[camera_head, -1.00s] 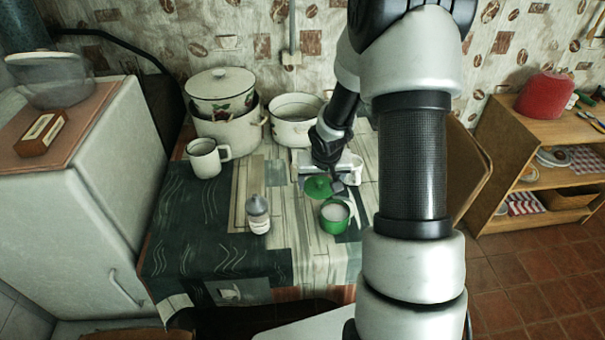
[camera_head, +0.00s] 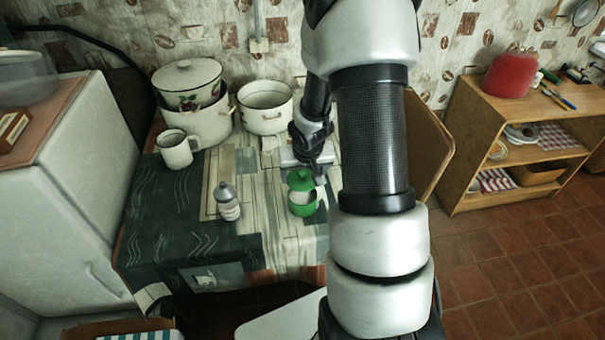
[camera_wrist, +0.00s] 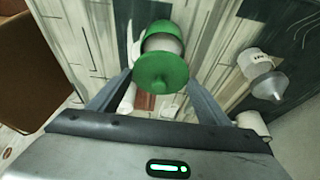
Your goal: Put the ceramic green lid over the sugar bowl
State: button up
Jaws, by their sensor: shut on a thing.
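The green ceramic lid (camera_head: 300,178) is held by my gripper (camera_head: 304,172), just above and slightly behind the sugar bowl (camera_head: 303,208). I cannot tell whether the lid touches the rim.
A bottle with a grey cap (camera_head: 228,203) stands left of the bowl. A white mug (camera_head: 178,149), an open pot (camera_head: 265,108) and a lidded pot (camera_head: 190,88) stand further back on the table (camera_head: 190,230). The cloth in front of the bowl is clear.

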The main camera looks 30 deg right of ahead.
jog(key=shift+f+b, duration=2.6)
jog(key=shift+f, duration=0.3)
jog(key=o, duration=1.3)
jog(key=shift+r, duration=0.1)
jog(key=shift+r+p, duration=2.85)
jog(key=shift+r, duration=0.6)
